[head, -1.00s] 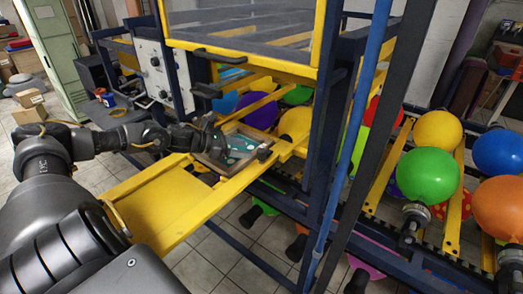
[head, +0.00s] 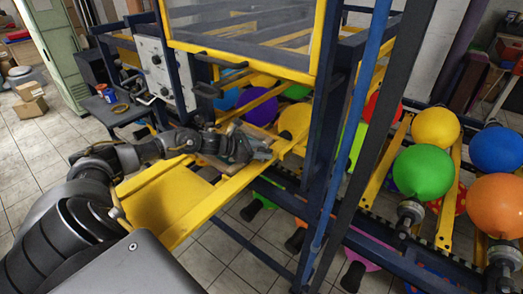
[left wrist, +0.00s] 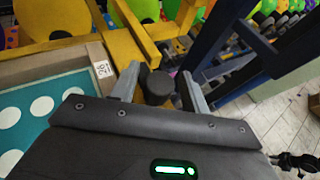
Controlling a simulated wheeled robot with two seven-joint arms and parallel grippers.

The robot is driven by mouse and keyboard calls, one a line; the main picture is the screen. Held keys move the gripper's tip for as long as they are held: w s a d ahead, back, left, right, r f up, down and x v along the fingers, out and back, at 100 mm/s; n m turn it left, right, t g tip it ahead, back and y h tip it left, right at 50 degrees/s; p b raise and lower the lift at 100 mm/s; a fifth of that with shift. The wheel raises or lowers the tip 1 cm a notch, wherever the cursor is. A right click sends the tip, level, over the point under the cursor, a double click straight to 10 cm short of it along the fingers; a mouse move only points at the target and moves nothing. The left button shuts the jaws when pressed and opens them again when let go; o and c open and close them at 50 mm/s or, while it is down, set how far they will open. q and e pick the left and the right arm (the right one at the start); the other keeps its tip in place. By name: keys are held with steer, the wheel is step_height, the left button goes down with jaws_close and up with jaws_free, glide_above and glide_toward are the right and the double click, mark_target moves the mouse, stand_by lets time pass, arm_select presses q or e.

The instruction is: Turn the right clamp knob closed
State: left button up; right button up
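The right clamp knob (left wrist: 158,86) is a dark, round knob beside the corner of a wooden frame (left wrist: 88,62) in the left wrist view. My left gripper (left wrist: 160,85) is open, with one finger on each side of the knob and a visible gap on both sides. In the head view my left gripper (head: 258,150) is over the near right part of the frame and hides the knob. The frame holds a teal screen with white dots (left wrist: 40,115), with a small label marked 26 (left wrist: 103,69). My right gripper is not in view.
Yellow rails (head: 225,200) run under the frame, with a yellow plate (head: 165,205) at their near end. Dark blue machine posts (head: 322,140) stand close on the right. Balloons (head: 425,172) sit on a conveyor to the right. A control panel (head: 160,70) stands behind my left arm.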

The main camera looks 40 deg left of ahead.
arm_select(q)
steer(key=c, duration=0.8)
steer(key=shift+o, duration=0.2)
steer(key=shift+f+n+t+y+b, duration=0.2)
steer(key=shift+n+t+y+b, duration=0.2)
steer(key=shift+n+y+b, duration=0.45)
steer(key=n+t+y+b, duration=0.1)
steer(key=n+y+b, duration=0.2)
steer(key=y, duration=0.1)
steer(key=shift+d, duration=0.1)
steer(key=n+y+b, duration=0.3)
steer(key=n+y, duration=0.1)
steer(key=shift+r+n+y, duration=0.15)
steer(key=shift+n+y, duration=0.1)
steer(key=shift+y, duration=0.1)
steer(key=shift+n+g+y+b, duration=0.5)
steer(key=shift+n+y+b, duration=0.35)
steer(key=shift+n+y, duration=0.65)
steer(key=shift+r, duration=0.1)
